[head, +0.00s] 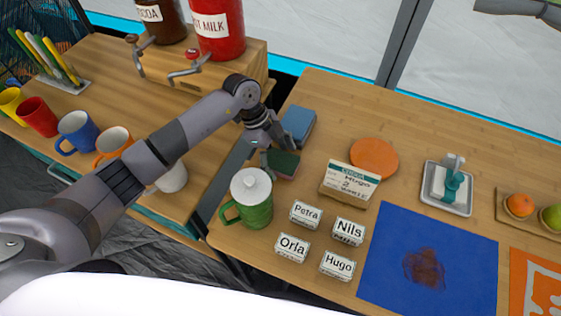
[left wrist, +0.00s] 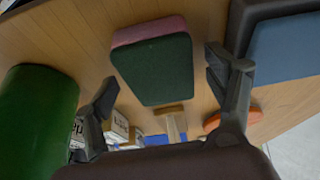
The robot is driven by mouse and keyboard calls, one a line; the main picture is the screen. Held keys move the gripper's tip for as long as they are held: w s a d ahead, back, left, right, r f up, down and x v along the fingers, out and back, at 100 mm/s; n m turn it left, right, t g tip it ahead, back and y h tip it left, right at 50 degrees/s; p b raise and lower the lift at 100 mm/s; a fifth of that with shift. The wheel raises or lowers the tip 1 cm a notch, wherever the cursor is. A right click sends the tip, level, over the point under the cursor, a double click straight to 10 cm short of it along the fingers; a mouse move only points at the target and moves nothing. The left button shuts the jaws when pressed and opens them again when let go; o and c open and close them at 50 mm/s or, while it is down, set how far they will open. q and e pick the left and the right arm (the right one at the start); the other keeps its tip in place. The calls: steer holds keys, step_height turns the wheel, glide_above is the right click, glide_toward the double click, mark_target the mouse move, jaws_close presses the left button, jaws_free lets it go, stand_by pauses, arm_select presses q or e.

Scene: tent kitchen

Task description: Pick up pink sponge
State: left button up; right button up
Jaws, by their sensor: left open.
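The pink sponge (head: 284,164) lies on the wooden table with its dark green scouring side up. In the left wrist view the sponge (left wrist: 152,66) shows its pink layer along the far edge. My left gripper (head: 278,152) is open and close to the sponge in the head view, partly covering it. In the left wrist view the sponge appears between the open fingers (left wrist: 160,80), with nothing held. I cannot tell the exact height of the fingers above it. My right gripper is not seen.
A green lidded mug (head: 251,200) stands just in front of the sponge. A blue block-like item (head: 298,123) lies behind it. Name cards (head: 305,214), a small sign (head: 349,184) and an orange disc (head: 375,158) are to the right. Several mugs (head: 76,131) stand left.

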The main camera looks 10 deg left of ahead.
arm_select(q)
steer(key=shift+f, duration=0.25)
stand_by(0.5)
steer(key=shift+c, duration=0.2)
steer(key=c, duration=0.8)
